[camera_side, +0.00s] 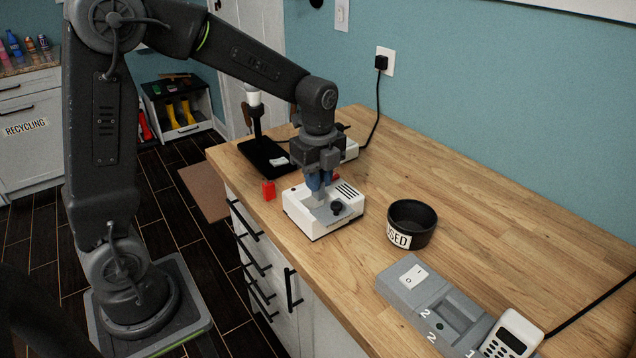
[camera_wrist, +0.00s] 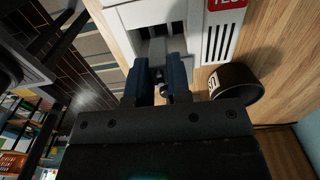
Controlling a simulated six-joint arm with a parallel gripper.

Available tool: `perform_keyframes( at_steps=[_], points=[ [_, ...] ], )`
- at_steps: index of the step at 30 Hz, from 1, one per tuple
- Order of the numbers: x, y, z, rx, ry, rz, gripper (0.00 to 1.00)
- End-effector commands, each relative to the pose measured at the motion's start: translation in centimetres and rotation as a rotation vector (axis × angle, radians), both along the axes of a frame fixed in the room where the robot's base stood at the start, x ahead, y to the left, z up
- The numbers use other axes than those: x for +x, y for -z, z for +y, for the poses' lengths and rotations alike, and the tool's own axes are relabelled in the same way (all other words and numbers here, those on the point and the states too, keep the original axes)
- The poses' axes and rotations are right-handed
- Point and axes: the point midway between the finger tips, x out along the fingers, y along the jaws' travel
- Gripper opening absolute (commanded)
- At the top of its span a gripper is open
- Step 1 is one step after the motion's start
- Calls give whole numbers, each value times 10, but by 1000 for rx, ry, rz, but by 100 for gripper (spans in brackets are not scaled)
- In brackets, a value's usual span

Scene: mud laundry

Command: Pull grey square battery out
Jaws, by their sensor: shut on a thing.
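The white device (camera_side: 318,227) stands on the wooden counter in the side view, with a grey top panel, a black knob and dark vent slots. My gripper (camera_side: 319,187) points down over the device, its blue fingers shut on a small light grey piece, the grey square battery (camera_side: 318,199), at the panel. In the wrist view my gripper (camera_wrist: 159,62) reaches the white device (camera_wrist: 128,15), which has a dark opening between the fingers. The fingers hide much of the battery, and I cannot tell how deep it sits.
A black bowl (camera_side: 425,218) labelled USED stands right of the device. A red block (camera_side: 268,190) is close on the left; a black stand (camera_side: 266,157) is behind.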

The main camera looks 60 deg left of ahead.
Motion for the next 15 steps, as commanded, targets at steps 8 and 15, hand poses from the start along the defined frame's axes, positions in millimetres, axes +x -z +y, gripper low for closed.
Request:
perform_keyframes(
  at_steps=[8, 15],
  points=[
    [0, -14, 0, 0, 0, -2, 0],
    [0, -26, 0, 0, 0, -2, 0]
  ],
)
